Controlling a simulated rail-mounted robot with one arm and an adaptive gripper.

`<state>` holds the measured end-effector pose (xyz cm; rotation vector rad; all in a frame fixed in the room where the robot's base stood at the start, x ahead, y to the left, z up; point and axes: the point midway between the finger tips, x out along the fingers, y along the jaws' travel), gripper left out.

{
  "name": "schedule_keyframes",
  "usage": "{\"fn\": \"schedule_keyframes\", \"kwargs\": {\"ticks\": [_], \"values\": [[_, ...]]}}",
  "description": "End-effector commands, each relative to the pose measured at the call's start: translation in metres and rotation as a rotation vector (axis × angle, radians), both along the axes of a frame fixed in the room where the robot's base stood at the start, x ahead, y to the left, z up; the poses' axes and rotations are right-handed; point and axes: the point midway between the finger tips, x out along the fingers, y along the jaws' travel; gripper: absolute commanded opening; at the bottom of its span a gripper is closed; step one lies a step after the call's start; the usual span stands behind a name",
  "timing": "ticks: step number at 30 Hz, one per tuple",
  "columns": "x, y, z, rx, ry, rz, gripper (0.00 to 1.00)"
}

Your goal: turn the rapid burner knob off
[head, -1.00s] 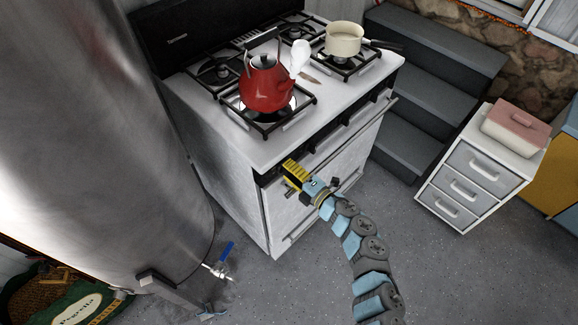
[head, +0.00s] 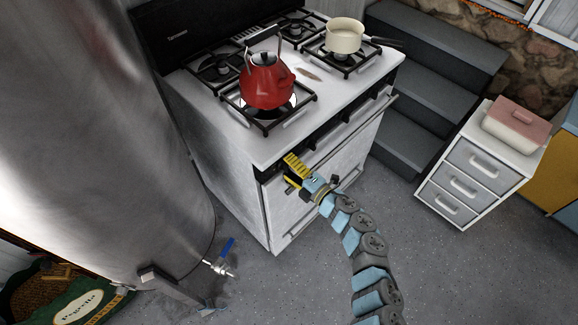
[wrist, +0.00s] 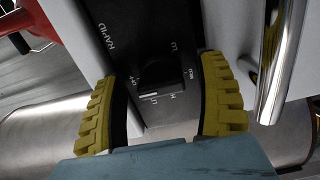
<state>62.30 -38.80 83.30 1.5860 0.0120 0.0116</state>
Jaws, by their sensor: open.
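The rapid burner knob (wrist: 158,72) is dark and round, on a black panel printed RAPID in the wrist view. Its white mark sits at the lower edge by the LI lettering, with OFF to its left. My gripper (wrist: 162,80) has yellow ridged fingers spread apart, one on each side of the knob. Contact with the knob cannot be told. In the head view, my gripper (head: 292,173) is at the left end of the stove's (head: 230,119) front panel and hides the knob. A red kettle (head: 267,85) stands on the front-left burner, with a bright patch beneath it.
A shiny handle bar (wrist: 280,60) runs close to the right finger in the wrist view. A large metal tank (head: 110,130) stands left of the stove; drawers (head: 470,185) stand at right. Floor in front is clear.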

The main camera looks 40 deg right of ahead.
Motion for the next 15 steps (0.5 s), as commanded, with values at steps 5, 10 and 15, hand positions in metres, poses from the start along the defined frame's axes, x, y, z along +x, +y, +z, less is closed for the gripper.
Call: {"fn": "schedule_keyframes", "kwargs": {"ticks": [5, 10, 15], "values": [[-0.008, 0.000, 0.000, -0.001, 0.001, 0.000, 0.74], [-0.028, -0.001, -0.002, 0.001, 0.004, -0.001, 0.74], [-0.054, -0.001, -0.001, -0.001, 0.003, 0.000, 0.74]]}}
